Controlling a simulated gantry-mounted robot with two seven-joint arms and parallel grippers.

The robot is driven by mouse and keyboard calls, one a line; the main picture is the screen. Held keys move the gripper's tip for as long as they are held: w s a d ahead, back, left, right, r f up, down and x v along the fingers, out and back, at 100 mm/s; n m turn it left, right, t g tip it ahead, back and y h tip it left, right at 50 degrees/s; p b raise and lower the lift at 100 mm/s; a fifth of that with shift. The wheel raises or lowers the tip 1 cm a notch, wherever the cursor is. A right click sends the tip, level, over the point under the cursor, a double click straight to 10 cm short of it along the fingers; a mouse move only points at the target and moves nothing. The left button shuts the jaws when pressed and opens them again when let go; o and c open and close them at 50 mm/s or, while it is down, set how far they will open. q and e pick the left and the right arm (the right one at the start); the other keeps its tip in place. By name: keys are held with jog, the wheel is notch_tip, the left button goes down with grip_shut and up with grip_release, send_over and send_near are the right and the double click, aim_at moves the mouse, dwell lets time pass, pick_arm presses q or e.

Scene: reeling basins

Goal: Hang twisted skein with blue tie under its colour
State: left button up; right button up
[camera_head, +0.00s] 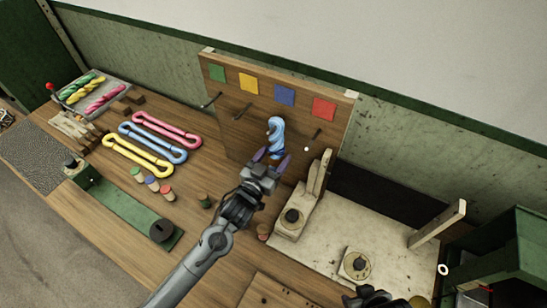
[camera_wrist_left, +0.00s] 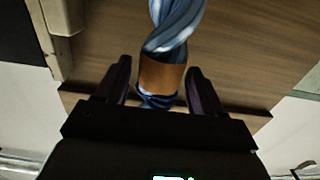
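The blue-and-white twisted skein (camera_head: 276,133) is upright against the wooden board, below the blue square (camera_head: 285,94) and at that square's peg position. The peg itself is hidden behind it. In the left wrist view the skein (camera_wrist_left: 174,30) has a brown band and a dark blue lower end. My left gripper (camera_head: 270,158) is open, its purple fingers on either side of the skein's lower end, with gaps showing in the wrist view. A dark part at the bottom edge looks like my right gripper (camera_head: 372,297); its fingers are unclear.
Bare pegs show under the green (camera_head: 217,73), yellow (camera_head: 248,82) and red (camera_head: 323,108) squares. A tray (camera_head: 66,104) of other skeins stands at far left. Pink, blue and yellow loops (camera_head: 137,154) lie on the table. A pale stand (camera_head: 318,180) rises right of my left gripper.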

pick_arm(q)
jog(key=shift+o, duration=0.3)
jog(key=v, duration=1.1)
jog(key=s+a+f+n+g+y, duration=0.2)
jog(key=s+a+f+n+y, duration=0.3)
jog(key=s+f, duration=0.55)
jog(key=s+a+f+g+y, duration=0.2)
jog(key=s+a+g+y, duration=0.2)
jog(key=s+a+g, duration=0.85)
jog(key=s+r+t+p, duration=0.1)
jog(key=s+r+p, duration=0.1)
jog(key=r+p, duration=1)
jog(key=s+a+r+t+p, duration=0.1)
jog(key=r+t+p, duration=0.1)
jog(key=r+p, duration=0.9)
jog(key=shift+s+r+m+p, duration=0.3)
jog(key=shift+s+r+p, duration=0.1)
jog(key=shift+p, duration=0.1)
jog(key=shift+a+f, duration=0.1)
jog(key=shift+a, duration=0.05)
